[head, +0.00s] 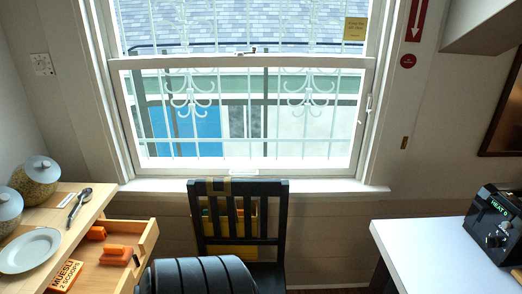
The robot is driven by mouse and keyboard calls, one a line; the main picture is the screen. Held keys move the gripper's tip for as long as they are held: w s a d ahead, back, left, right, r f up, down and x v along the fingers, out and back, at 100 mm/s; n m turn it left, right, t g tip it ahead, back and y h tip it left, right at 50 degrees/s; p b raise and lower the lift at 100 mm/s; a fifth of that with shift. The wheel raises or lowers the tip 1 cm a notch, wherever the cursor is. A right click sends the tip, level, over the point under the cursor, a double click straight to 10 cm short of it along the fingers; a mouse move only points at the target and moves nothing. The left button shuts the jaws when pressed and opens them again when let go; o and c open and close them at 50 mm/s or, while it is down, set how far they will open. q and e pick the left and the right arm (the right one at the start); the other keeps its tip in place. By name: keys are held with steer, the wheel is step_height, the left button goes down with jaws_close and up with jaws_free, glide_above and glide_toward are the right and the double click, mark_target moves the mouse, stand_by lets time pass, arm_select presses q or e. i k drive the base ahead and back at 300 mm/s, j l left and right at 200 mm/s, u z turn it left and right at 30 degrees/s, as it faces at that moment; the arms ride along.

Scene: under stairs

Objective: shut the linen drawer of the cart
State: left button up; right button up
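A pale wooden drawer (146,243) stands pulled out at the lower left, below a wooden top (82,218) that may belong to the cart. Inside are two orange objects (97,233) and (115,256). An orange-yellow card (66,275) reading "MUESLI 2 SCOOPS" is by the drawer's near left part. No linen shows, and I cannot tell whether this is the linen drawer. The near end of the drawer is cut off by the picture's bottom edge. Neither of my grippers is in view.
Two lidded jars (36,178), a plate (30,250) and a spoon (78,207) are on the wooden top. A dark slatted chair (240,188) stands right of the drawer, below the window. A white table (440,262) with a black appliance (492,225) is at right.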

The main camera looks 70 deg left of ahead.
mark_target(96, 276)
steer(key=u, duration=3.25)
steer(key=i+j+u, duration=0.2)
steer(key=i, duration=0.35)
